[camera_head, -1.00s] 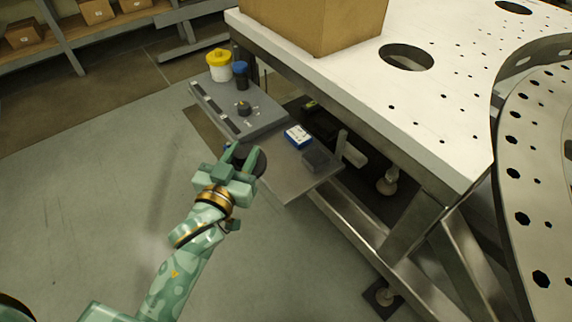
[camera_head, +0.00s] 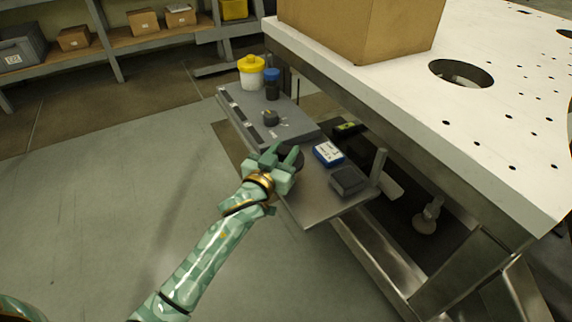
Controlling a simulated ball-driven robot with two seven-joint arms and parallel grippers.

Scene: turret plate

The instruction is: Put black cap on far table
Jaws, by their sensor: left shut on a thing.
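The black cap (camera_head: 298,163) is a dark round disc, partly hidden by my left gripper (camera_head: 283,155). That gripper is shut on it, at the left edge of a low grey side shelf (camera_head: 317,209). Whether the cap touches the shelf I cannot tell. A large white table (camera_head: 400,80) with round holes stands higher, behind and right of the shelf. Which surface is the far table I cannot tell. My right gripper is out of view.
The shelf holds a yellow-lidded white tub (camera_head: 252,74), a blue-capped dark jar (camera_head: 272,84), a small black knob (camera_head: 270,117), a blue-white box (camera_head: 327,153) and a dark grey block (camera_head: 348,181). A cardboard box (camera_head: 355,30) stands on the white table. Floor at left is clear.

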